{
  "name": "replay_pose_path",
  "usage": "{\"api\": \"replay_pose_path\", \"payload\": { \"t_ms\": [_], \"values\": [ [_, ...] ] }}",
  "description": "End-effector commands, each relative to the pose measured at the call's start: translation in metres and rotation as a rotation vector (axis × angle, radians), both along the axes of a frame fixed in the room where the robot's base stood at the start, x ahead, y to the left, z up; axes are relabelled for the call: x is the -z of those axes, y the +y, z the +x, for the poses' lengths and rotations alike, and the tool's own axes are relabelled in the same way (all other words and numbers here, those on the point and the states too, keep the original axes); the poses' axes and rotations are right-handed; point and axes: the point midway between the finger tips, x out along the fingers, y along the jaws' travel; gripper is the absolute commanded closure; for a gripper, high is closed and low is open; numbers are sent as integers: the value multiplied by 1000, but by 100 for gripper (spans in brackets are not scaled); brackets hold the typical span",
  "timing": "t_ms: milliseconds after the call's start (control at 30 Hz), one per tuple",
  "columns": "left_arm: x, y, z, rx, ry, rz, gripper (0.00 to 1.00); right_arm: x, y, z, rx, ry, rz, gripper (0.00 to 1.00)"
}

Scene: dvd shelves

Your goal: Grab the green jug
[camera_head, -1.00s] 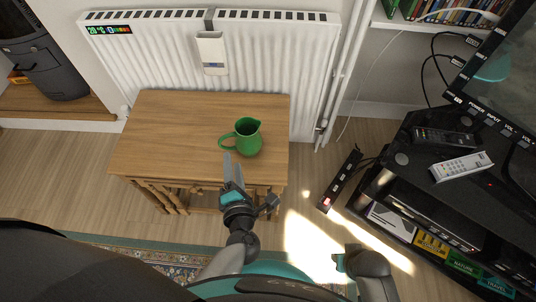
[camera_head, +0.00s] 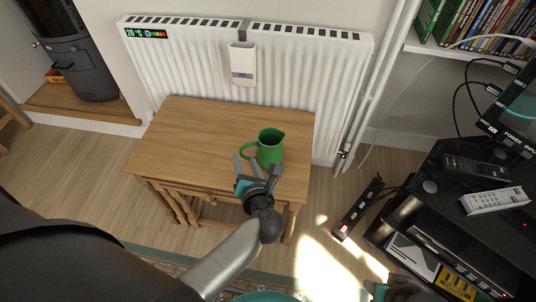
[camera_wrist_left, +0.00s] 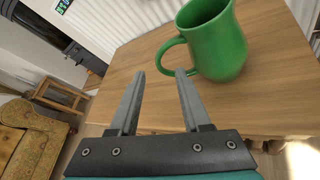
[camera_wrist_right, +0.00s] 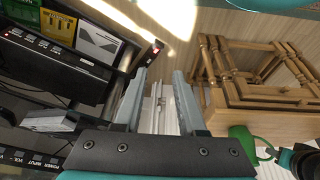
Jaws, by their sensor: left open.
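The green jug (camera_head: 270,149) stands upright on the wooden table (camera_head: 200,140), near its right side, with its handle toward the left. In the left wrist view the jug (camera_wrist_left: 217,42) is at the upper right, its handle just beyond the fingertips. My left gripper (camera_head: 256,164) is open and empty at the jug's near side; whether a finger touches the handle, I cannot tell. My right gripper (camera_wrist_right: 159,75) is open and empty, apart from the jug. The right wrist view shows part of the jug (camera_wrist_right: 243,142) at the lower right.
A white radiator (camera_head: 300,80) stands behind the table. A power strip (camera_head: 358,208) lies on the floor to the right, beside the black TV stand (camera_head: 440,240) with remotes on it. The left of the tabletop is clear.

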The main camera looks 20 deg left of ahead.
Motion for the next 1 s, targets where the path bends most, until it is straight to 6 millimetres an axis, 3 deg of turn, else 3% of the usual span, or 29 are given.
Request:
{"api": "replay_pose_path", "payload": {
  "t_ms": [267, 700, 1000],
  "values": [
    [4, 8, 10, 0, -2, 1, 52, -10, 0, 1, 0, -15, 2, 60],
    [18, 35, 42, 1, -2, 4, 52, -46, 6, 5, -10, -116, 27, 60],
    [18, 38, 45, 0, 0, 1, 52, -51, 8, 7, -14, -137, 34, 60]
  ]
}}
